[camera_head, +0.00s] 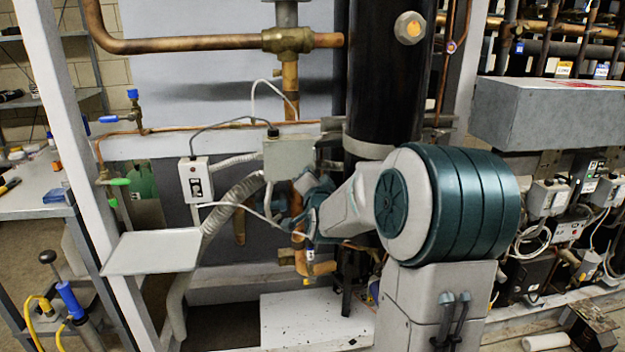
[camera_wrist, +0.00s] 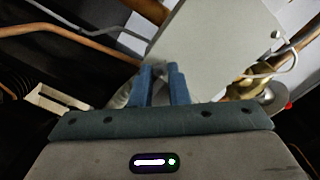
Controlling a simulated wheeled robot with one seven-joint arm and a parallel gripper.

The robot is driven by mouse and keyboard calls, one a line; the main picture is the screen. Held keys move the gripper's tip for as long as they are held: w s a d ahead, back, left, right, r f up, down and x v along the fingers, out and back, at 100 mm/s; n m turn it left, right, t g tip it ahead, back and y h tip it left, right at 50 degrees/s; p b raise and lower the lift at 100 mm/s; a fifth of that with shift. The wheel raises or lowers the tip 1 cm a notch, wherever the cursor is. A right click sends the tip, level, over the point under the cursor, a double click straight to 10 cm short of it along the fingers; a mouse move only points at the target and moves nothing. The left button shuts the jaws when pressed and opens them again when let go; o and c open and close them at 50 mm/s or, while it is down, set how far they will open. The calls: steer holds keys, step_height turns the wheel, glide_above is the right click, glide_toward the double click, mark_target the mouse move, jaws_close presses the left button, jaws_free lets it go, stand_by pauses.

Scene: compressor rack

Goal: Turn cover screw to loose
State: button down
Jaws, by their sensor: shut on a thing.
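The grey box with its flat cover (camera_head: 289,155) is mounted on the rack, left of the black vertical vessel. In the wrist view its pale cover (camera_wrist: 215,45) fills the area ahead of the fingers. My gripper (camera_wrist: 161,72) has its two blue fingers close together at the cover's lower edge. It is shut on a small part between the fingertips, the cover screw (camera_wrist: 161,66), which is mostly hidden. How far the screw is turned cannot be told. In the head view my wrist is in front of the box's lower right, and the fingertips are hard to make out.
Copper pipes (camera_wrist: 90,37) run close to the left of the fingers in the wrist view. The black vessel (camera_head: 388,75) stands right beside my arm. A white switch box (camera_head: 196,180), a ribbed conduit (camera_head: 232,205) and a small grey shelf (camera_head: 153,252) are to the left.

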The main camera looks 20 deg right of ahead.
steer(key=c, duration=1.4)
jaws_free()
steer(key=shift+s, duration=0.15)
steer(key=p+v, duration=0.1)
steer(key=v, duration=1.2)
steer(key=shift+s+a, duration=0.1)
steer(key=shift+s, duration=0.15)
